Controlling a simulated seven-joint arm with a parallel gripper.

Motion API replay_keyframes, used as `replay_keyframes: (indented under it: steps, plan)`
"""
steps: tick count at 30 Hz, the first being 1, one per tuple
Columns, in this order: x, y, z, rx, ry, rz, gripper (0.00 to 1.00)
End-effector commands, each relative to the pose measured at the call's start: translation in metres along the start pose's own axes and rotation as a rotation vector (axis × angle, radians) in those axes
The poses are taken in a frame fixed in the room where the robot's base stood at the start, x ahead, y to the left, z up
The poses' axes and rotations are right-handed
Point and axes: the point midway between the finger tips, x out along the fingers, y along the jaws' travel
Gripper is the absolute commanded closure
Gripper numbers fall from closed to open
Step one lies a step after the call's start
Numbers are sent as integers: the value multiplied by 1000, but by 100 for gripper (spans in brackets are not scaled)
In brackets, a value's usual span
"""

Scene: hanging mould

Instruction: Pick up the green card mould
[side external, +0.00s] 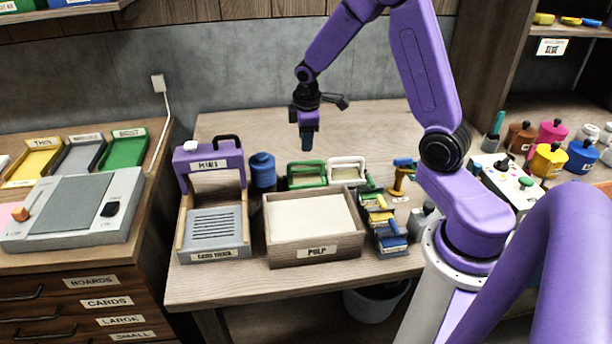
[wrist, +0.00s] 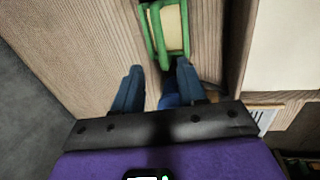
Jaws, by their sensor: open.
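The green card mould (side external: 307,174) stands on the table behind the pulp box, a green frame around a pale panel. In the wrist view the green card mould (wrist: 167,29) is at the top centre, just beyond the fingertips and apart from them. My gripper (side external: 307,146) hangs above the table, pointing down over the area behind the mould. In the wrist view my gripper (wrist: 157,72) has its two blue fingers spread with nothing gripped between them.
The wooden box labelled PULP (side external: 315,252) stands in front of the mould. A white-framed mould (side external: 347,168) is right of it, and a blue cylinder (side external: 263,169) left. A purple press (side external: 209,157) stands farther left. The table behind is clear.

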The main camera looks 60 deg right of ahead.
Motion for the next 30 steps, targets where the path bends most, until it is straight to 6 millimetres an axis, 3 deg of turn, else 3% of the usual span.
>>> replay_keyframes:
  steps: [7,17,24,30]
  plan:
    - [39,-1,0,-1,-2,-2,59]
    - [58,-1,0,-1,-1,-1,59]
    - [88,-2,0,0,-2,-2,59]
    - [102,-1,0,0,0,0,59]
